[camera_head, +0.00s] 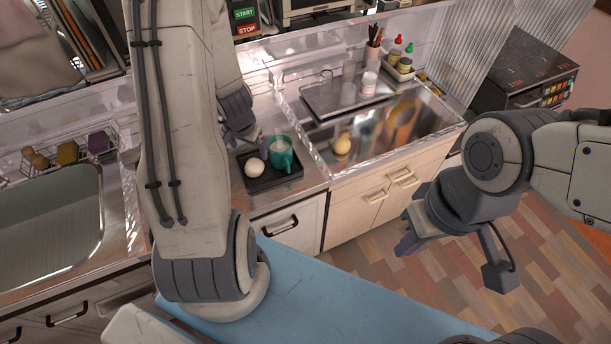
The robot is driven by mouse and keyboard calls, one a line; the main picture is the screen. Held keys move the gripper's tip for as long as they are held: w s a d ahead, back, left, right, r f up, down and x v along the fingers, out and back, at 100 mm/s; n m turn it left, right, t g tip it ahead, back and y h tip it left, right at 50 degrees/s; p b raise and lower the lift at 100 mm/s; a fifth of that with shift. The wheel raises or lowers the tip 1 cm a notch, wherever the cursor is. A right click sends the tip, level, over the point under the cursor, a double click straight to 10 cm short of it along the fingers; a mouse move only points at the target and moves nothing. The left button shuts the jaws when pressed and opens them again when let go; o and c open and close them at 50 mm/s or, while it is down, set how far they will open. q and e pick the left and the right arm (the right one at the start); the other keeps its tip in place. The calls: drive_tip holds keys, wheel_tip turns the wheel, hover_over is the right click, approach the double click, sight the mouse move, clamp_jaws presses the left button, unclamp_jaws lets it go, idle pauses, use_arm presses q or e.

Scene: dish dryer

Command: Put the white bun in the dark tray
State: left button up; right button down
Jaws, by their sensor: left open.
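The white bun (254,167) lies in the left part of the dark tray (264,184), which sits on the counter. A teal mug (281,154) with pale contents stands beside the bun in the tray. My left gripper (247,140) is open just behind the bun, over the tray's back left; it is small in view and its arm hides part of it. It looks apart from the bun. My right gripper (428,243) hangs empty over the floor, well to the right of the tray; its finger gap is not clear.
A sink (50,235) is at the left. A steel basin (385,125) right of the tray holds a yellowish round item (342,145). A flat dark board (345,95), bottles and a utensil cup stand behind. The wooden floor (400,290) is clear.

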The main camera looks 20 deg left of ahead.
use_arm(q)
drive_tip(key=d+r+m+h, duration=0.1)
drive_tip(key=d+r, duration=0.2)
drive_tip(key=d, duration=0.5)
drive_tip(key=s+d+r+m+h, duration=0.1)
drive_tip(key=d+r+m, duration=0.1)
drive_tip(key=d+r, duration=0.35)
drive_tip(key=d+r+m+h, duration=0.1)
drive_tip(key=d+r+h, duration=0.1)
drive_tip(key=d, duration=0.8)
drive_tip(key=s+d+r+m+g, duration=0.1)
drive_tip(key=s+d+r+m, duration=0.1)
drive_tip(key=s, duration=0.6)
drive_tip(key=s+d+r+m+g+y, duration=0.1)
drive_tip(key=s+d+r, duration=0.3)
drive_tip(key=s, duration=0.5)
drive_tip(key=shift+d+r+m+g, duration=0.4)
drive_tip(key=shift+d, duration=0.7)
